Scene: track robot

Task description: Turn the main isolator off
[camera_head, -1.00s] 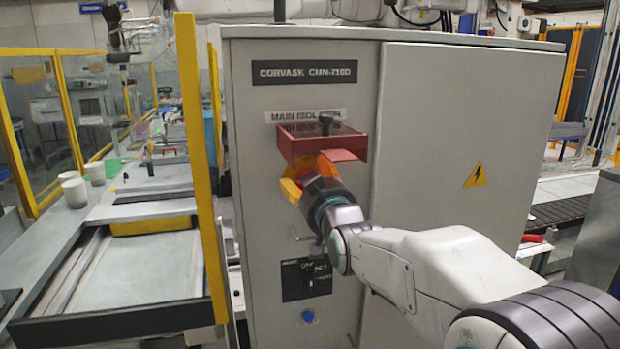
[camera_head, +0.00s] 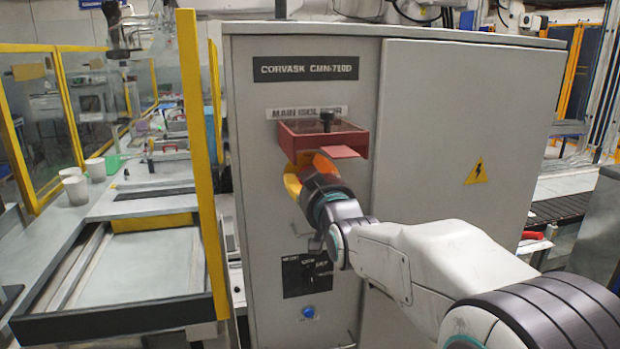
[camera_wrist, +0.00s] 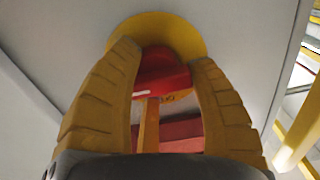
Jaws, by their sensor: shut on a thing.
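The main isolator is a red handle (camera_wrist: 162,72) on a round yellow plate (camera_wrist: 160,24) in the wrist view. My gripper (camera_wrist: 166,62) is shut on the red handle, one ridged finger on each side of it. In the head view my gripper (camera_head: 312,178) is at the cabinet front, just below a red box-like guard (camera_head: 300,141). The guard and the fingers hide most of the handle there. The yellow plate's left edge (camera_head: 291,186) shows beside the fingers. The "MAIN ISOLATOR" label (camera_head: 300,113) is partly covered by the guard.
The grey cabinet (camera_head: 460,130) fills the middle. A black panel (camera_head: 306,275) and a blue button (camera_head: 308,312) are below my gripper. A yellow post (camera_head: 199,170) stands close on the left.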

